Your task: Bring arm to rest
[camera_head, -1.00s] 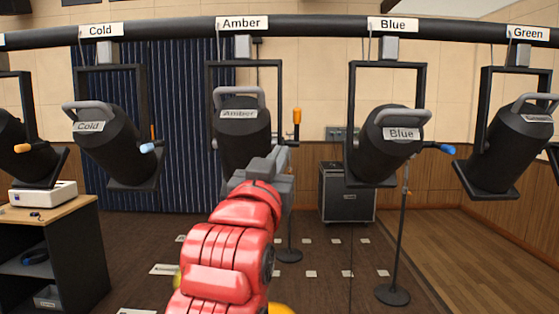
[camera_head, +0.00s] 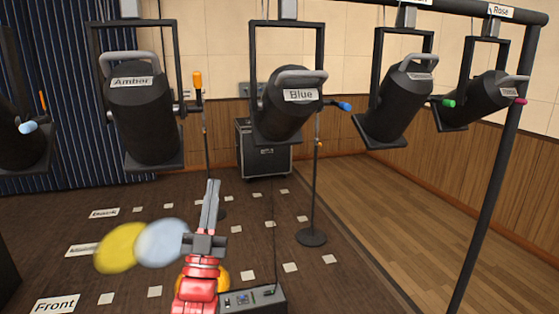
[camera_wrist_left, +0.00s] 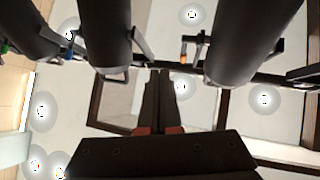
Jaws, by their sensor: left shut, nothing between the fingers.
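My left arm is red and rises from the bottom of the head view. Its grey gripper (camera_head: 212,188) is shut and empty, its fingers pointing up over the dark floor. The gripper is apart from the hanging lamps, below the gap between the Amber lamp (camera_head: 142,115) and the Blue lamp (camera_head: 280,112). In the left wrist view the closed fingers (camera_wrist_left: 159,85) point up at the ceiling, with dark lamps beyond them. My right gripper is not in view.
Lamps with coloured handles hang from an overhead bar, including one with a green handle (camera_head: 449,103). A control box (camera_head: 250,301) is right beside my arm. A stand (camera_head: 312,238), a black case (camera_head: 264,150) and a bar post (camera_head: 487,210) stand farther right. Open floor lies at right.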

